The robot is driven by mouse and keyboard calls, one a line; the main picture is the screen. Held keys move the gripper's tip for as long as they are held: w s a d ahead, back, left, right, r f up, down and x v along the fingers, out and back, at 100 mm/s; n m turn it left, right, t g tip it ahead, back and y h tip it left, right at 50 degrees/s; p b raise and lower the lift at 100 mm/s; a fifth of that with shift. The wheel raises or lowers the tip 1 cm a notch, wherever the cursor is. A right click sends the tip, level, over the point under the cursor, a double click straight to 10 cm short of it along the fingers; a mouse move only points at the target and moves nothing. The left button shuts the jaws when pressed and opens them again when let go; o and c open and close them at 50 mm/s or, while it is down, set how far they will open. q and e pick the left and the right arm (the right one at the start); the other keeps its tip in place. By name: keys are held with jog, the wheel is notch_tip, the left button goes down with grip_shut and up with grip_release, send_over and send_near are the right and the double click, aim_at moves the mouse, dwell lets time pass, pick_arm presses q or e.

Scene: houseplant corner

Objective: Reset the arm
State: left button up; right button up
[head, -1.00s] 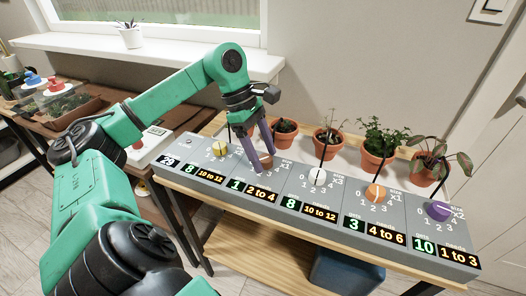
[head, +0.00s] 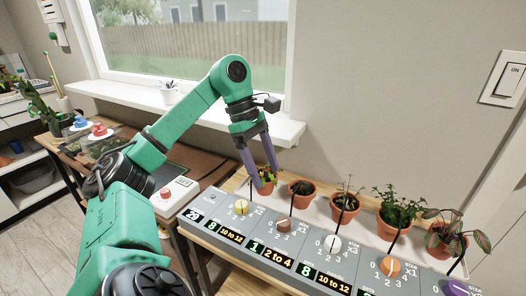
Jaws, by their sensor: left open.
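My left gripper (head: 264,184) is open and empty, with its two purple fingers pointing down. In the picture its tips overlap the leftmost potted plant (head: 265,172), and I cannot tell the exact distance between them. The fingers are above and behind the grey dial panel (head: 215,207), clear of its knobs. My left arm (head: 185,115) is green and bends up at the elbow. My right gripper is out of view.
The panel has yellow (head: 241,207), brown (head: 284,226), white (head: 333,243) and orange (head: 390,266) knobs, and a purple one (head: 458,288) cut off. Several potted plants (head: 398,212) line the back. A windowsill (head: 190,115) is behind my arm.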

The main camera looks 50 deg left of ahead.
pick_arm(q)
jog(key=shift+a+r, duration=0.2)
jog(key=shift+r, duration=0.15)
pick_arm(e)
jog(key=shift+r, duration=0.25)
